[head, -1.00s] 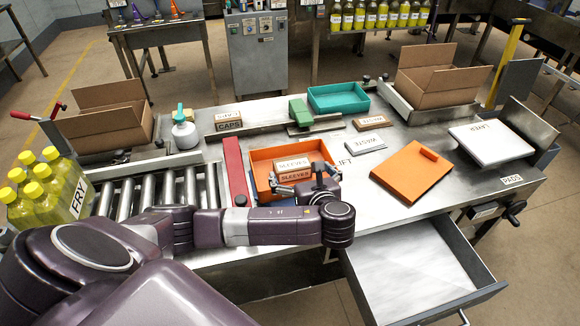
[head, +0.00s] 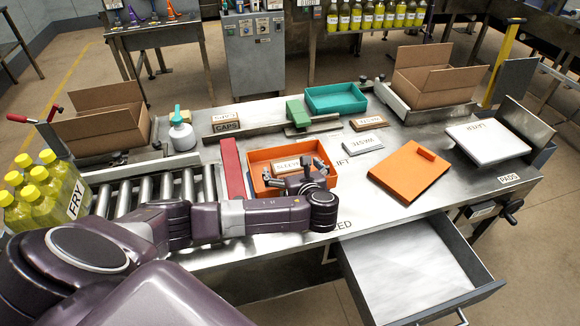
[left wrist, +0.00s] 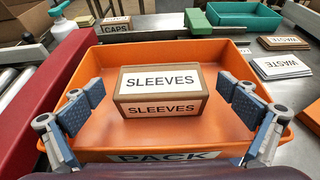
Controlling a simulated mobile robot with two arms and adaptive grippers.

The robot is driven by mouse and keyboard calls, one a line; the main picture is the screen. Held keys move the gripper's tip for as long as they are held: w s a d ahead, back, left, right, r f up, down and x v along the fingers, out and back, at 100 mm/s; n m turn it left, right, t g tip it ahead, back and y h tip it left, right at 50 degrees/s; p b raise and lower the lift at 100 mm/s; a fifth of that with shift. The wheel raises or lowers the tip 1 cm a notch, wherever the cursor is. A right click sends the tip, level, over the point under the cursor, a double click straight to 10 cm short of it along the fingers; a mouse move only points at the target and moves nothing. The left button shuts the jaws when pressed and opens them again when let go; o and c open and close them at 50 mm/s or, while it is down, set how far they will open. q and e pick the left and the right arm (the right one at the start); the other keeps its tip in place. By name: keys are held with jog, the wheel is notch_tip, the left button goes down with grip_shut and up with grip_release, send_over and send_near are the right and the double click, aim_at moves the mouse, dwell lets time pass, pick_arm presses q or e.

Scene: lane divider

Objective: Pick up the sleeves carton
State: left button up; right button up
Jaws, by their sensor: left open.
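The sleeves carton (left wrist: 160,92) is a small brown box with white "SLEEVES" labels on its top and front. It sits inside the orange tray (left wrist: 130,155) labelled "PACK". In the head view the carton (head: 287,167) is partly hidden behind my left gripper (head: 305,178). In the left wrist view my left gripper (left wrist: 162,107) is open, with one finger on each side of the carton. There are visible gaps between the pads and the carton. My right gripper does not show.
A red bar (head: 232,168) stands left of the orange tray. A caps box (head: 226,122), a teal tray (head: 336,98) and a green block (head: 299,112) lie behind. Waste cards (head: 363,143) and an orange lid (head: 408,176) lie right. An open drawer (head: 480,290) juts out in front.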

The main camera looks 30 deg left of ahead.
pick_arm(q)
jog(key=shift+x, duration=0.8)
jog(key=c, duration=1.3)
jog(key=shift+r, duration=0.15)
